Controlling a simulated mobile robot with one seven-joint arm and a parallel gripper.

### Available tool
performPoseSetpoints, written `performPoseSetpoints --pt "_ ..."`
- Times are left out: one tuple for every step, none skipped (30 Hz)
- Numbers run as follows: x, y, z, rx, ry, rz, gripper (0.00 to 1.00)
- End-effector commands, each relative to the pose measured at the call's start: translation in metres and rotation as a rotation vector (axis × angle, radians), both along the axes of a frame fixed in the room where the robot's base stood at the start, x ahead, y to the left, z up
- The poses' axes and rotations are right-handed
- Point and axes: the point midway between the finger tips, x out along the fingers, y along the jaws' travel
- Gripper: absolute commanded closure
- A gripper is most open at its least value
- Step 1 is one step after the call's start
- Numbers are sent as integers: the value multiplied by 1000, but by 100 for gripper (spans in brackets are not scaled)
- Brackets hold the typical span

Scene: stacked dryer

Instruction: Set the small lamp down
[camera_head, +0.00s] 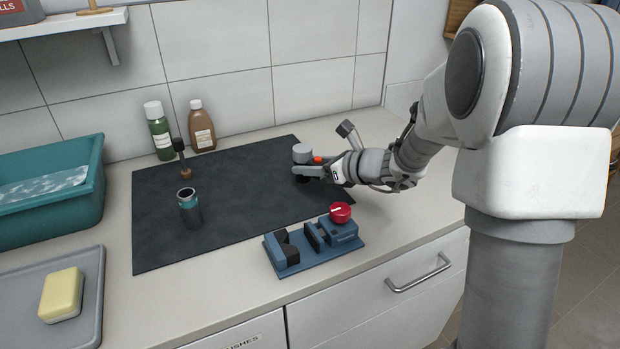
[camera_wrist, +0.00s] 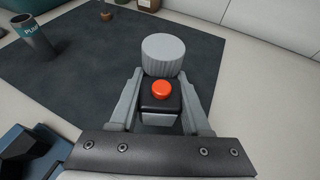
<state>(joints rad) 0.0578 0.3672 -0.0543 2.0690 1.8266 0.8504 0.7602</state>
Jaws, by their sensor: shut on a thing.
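The small lamp (camera_wrist: 163,62) has a ribbed grey round head and a black body with an orange-red button. My gripper (camera_wrist: 158,103) is shut on its black body, with one finger on each side in the wrist view. In the head view the lamp's grey head (camera_head: 302,152) shows at the tip of my gripper (camera_head: 318,171), over the right end of the dark mat (camera_head: 235,222). The fingers hide part of the lamp's lower body. I cannot tell whether its base touches the mat.
A dark cup (camera_head: 190,210) and a brush-like tool (camera_head: 184,172) stand on the mat's left half. A blue clamp fixture (camera_head: 288,255) with a red knob sits at the front edge. Two bottles (camera_head: 158,130) stand behind, a teal bin (camera_head: 45,205) at left. The mat's middle is clear.

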Motion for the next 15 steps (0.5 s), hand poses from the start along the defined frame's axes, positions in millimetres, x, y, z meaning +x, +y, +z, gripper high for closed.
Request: performPoseSetpoints --pt "0 0 -12 2 3 0 100" --pt "0 0 -17 2 3 1 100" --pt "0 1 -22 2 3 1 100" --pt "0 0 -26 1 1 1 100" --pt "0 0 -28 2 2 0 100" --pt "0 0 -29 2 1 0 100" --pt "0 0 -29 1 0 0 100" --pt "0 0 -28 1 0 0 100" --pt "0 0 -27 1 -1 0 100" --pt "0 0 -27 1 -1 0 100" --pt "0 0 -27 1 -1 0 100" --pt "0 0 -27 1 -1 0 100" --pt "0 0 -28 1 -1 0 100" --pt "0 0 -29 1 -1 0 100" --pt "0 0 -31 1 -1 0 100"
